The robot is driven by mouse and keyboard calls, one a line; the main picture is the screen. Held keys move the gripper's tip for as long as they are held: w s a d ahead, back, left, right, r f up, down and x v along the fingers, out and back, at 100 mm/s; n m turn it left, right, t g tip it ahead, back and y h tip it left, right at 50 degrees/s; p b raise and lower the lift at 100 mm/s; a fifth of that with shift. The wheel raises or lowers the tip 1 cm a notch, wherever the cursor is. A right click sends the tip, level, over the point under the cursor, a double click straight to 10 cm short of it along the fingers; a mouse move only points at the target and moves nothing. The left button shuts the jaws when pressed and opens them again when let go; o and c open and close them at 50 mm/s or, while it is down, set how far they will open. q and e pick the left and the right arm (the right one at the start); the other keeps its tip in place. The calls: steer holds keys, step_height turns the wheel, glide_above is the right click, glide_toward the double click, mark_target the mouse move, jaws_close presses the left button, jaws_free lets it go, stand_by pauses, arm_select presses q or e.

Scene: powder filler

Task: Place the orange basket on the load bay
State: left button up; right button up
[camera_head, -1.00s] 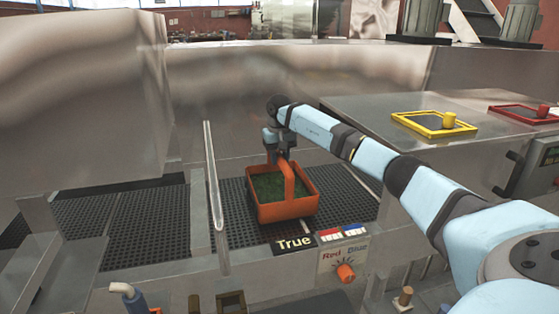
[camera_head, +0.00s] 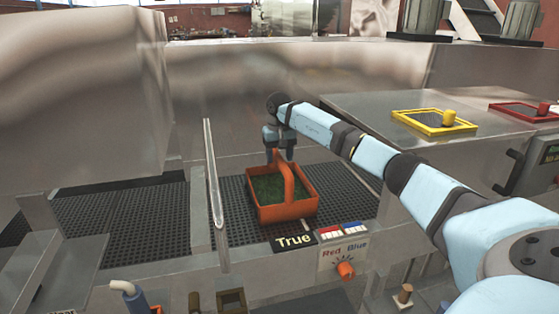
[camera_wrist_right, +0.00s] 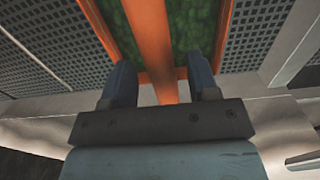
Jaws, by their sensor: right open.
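The orange basket (camera_head: 288,212) with green contents sits upright on the black perforated floor of the load bay (camera_head: 345,198) in the head view. Its arched handle (camera_head: 287,181) stands up in the middle. My right gripper (camera_head: 280,160) is open just above the basket, with its fingers around the top of the handle. In the right wrist view, the two fingers (camera_wrist_right: 162,82) stand apart on either side of the orange handle (camera_wrist_right: 150,45), with gaps between. The left gripper is not seen.
A display reading "True" (camera_head: 294,240) and an orange knob (camera_head: 346,270) are at the bay's front. A metal bar (camera_head: 214,195) rises left of the basket. Yellow (camera_head: 434,122) and red (camera_head: 527,112) framed lids lie on the steel top at right.

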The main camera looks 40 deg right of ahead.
step_height(320, 180, up, 11)
steer(key=b, duration=0.2)
steer(key=shift+f, duration=0.15)
stand_by(0.5)
